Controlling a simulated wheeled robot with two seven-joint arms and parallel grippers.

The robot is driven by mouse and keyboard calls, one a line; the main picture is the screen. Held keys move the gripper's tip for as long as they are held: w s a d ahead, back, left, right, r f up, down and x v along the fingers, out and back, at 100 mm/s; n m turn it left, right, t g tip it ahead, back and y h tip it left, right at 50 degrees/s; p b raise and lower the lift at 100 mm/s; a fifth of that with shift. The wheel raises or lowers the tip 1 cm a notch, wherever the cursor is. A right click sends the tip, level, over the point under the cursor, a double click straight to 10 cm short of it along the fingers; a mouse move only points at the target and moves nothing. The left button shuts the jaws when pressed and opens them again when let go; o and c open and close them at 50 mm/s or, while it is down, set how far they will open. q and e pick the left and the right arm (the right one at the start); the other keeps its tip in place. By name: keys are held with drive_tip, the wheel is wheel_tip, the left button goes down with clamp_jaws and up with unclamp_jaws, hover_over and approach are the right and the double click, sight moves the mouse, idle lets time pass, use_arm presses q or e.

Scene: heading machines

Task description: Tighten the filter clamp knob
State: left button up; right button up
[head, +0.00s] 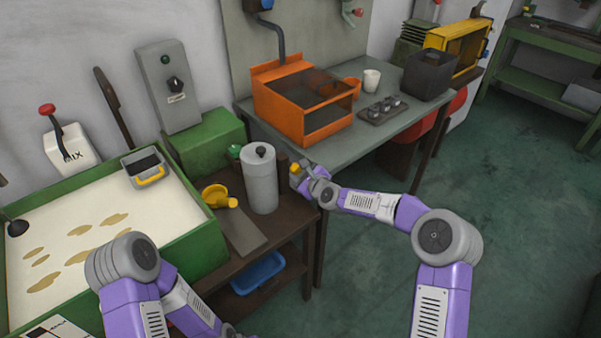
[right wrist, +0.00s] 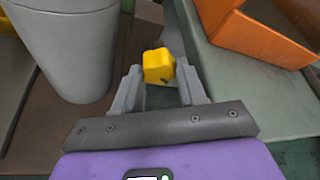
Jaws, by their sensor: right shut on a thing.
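A yellow knob (head: 296,168) sits to the right of a grey upright cylinder (head: 260,180) with a dark top knob, at the right end of a brown bench. My right gripper (head: 301,176) reaches it from the right. In the right wrist view the yellow knob (right wrist: 158,66) is between the two grey fingertips of the gripper (right wrist: 160,80), which is shut on it. What lies behind the knob is mostly hidden. My left arm comes in at the lower left; its gripper does not show.
A green-framed sand bin (head: 195,250) stands left. A yellow-handled item (head: 217,196) lies left of the cylinder. An orange box (head: 300,105) is on the grey table (head: 372,140) behind my gripper. A blue tray (head: 258,272) sits on the lower shelf. The floor at right is clear.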

drive_tip(key=n+t, duration=0.1)
drive_tip(key=n, duration=0.1)
drive_tip(key=n+t+h, duration=0.1)
drive_tip(key=n, duration=0.2)
drive_tip(key=shift+f+t+h, duration=0.15)
drive_tip(key=shift+t+h, duration=0.15)
drive_tip(key=n+t, duration=0.2)
drive_tip(key=n, duration=0.2)
drive_tip(key=n+t, duration=0.1)
drive_tip(key=n, duration=0.2)
drive_tip(key=shift+f+n, duration=0.1)
drive_tip(key=shift+n, duration=0.3)
drive_tip(key=n+y, duration=0.1)
drive_tip(key=n, duration=0.2)
drive_tip(key=n+t+y, duration=0.1)
drive_tip(key=n+y, duration=0.1)
drive_tip(key=n, duration=0.1)
drive_tip(key=n+y, duration=0.1)
drive_tip(key=n, duration=0.2)
drive_tip(key=n+y, duration=0.1)
drive_tip(key=n, duration=0.2)
drive_tip(key=shift+n+y, duration=0.3)
drive_tip(key=shift+y, duration=0.1)
drive_tip(key=shift+n, duration=0.3)
drive_tip(key=o, duration=1.1)
drive_tip(key=shift+c, duration=0.2)
